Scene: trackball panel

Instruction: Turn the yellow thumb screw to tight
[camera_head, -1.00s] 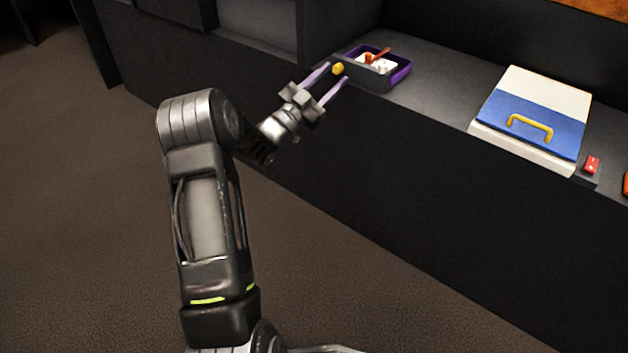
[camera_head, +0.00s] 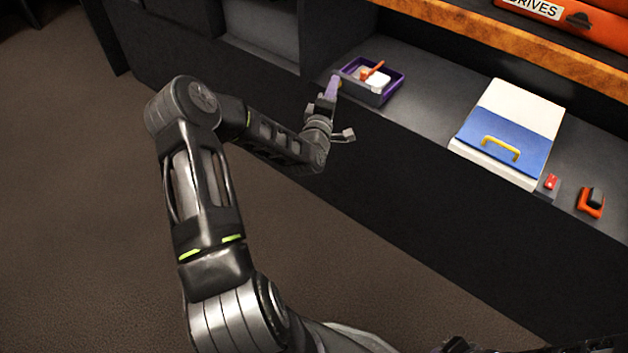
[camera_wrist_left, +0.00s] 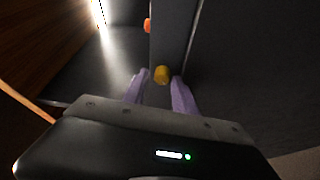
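The yellow thumb screw (camera_wrist_left: 162,74) shows in the left wrist view between the fingertips of my left gripper (camera_wrist_left: 160,77). A narrow gap seems to show on each side of it, so the fingers look open around it. In the head view my left gripper (camera_head: 334,88) is at the near left end of the purple-rimmed tray, seen edge-on, with its fingers one behind the other. The gripper hides most of the screw there. How far the screw is turned does not show. My right gripper is in neither view.
The purple-rimmed tray (camera_head: 393,88) holds white and orange-red items. To its right on the counter (camera_head: 437,98) are a white and blue box (camera_head: 513,141) with a yellow handle, a red switch (camera_head: 551,182) and an orange and black item (camera_head: 591,202). An orange-edged shelf (camera_head: 520,48) overhangs the back.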

